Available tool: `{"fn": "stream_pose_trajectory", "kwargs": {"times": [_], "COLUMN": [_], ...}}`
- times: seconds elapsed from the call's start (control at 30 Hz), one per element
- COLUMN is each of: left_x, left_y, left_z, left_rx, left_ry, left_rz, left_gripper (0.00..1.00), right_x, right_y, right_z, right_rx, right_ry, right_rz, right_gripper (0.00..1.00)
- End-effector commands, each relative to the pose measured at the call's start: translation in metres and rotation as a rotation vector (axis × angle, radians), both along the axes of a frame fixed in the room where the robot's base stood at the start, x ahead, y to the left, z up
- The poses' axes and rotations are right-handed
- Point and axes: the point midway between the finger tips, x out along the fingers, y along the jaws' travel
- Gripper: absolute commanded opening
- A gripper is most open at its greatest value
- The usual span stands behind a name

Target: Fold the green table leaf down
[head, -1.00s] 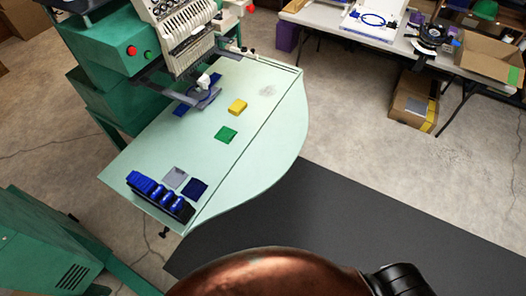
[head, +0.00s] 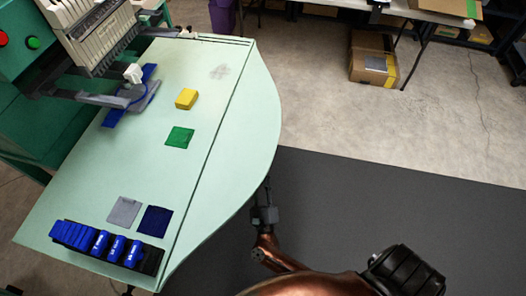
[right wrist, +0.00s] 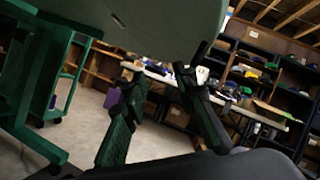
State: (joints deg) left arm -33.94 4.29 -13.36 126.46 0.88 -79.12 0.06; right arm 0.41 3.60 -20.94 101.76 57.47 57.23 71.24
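The pale green table leaf (head: 245,130) with a curved outer edge is up, level with the green tabletop (head: 95,175). A dark seam runs between them. My right gripper (right wrist: 158,72) has its two fingers spread apart with nothing between them in the right wrist view. The leaf's underside (right wrist: 160,22) is just above the fingers there; I cannot tell whether they touch it. In the head view my right wrist is at the leaf's curved edge, and the fingertips are hidden beneath the leaf. My left gripper is not in view.
On the tabletop are a yellow block (head: 187,98), a green patch (head: 179,137), grey (head: 123,210) and navy (head: 155,221) patches, and a rack of blue spools (head: 105,246). The embroidery machine (head: 95,40) stands at left. Dark mat (head: 390,200) and open floor lie to the right.

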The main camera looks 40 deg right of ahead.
Motion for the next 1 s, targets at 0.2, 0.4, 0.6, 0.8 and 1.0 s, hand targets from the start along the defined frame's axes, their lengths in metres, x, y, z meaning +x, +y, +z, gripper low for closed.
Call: {"fn": "stream_pose_trajectory", "kwargs": {"times": [0.2,0.4,0.6,0.8,1.0], "left_x": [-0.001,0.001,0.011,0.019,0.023], "left_y": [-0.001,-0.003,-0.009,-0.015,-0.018], "left_z": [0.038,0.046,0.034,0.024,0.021], "left_rx": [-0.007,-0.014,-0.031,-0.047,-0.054], "left_ry": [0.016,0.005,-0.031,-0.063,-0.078], "left_rz": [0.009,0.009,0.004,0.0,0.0], "left_gripper": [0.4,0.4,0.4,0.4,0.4], "right_x": [-0.014,-0.011,0.009,0.025,0.031], "right_y": [-0.022,-0.034,-0.055,-0.073,-0.079], "right_z": [0.018,0.028,0.04,0.05,0.054], "right_rx": [0.352,0.425,0.421,0.42,0.419], "right_ry": [-0.258,-0.316,-0.315,-0.313,-0.311], "right_rz": [-0.049,-0.057,-0.058,-0.057,-0.058], "right_gripper": [0.26,0.26,0.26,0.26,0.26]}}
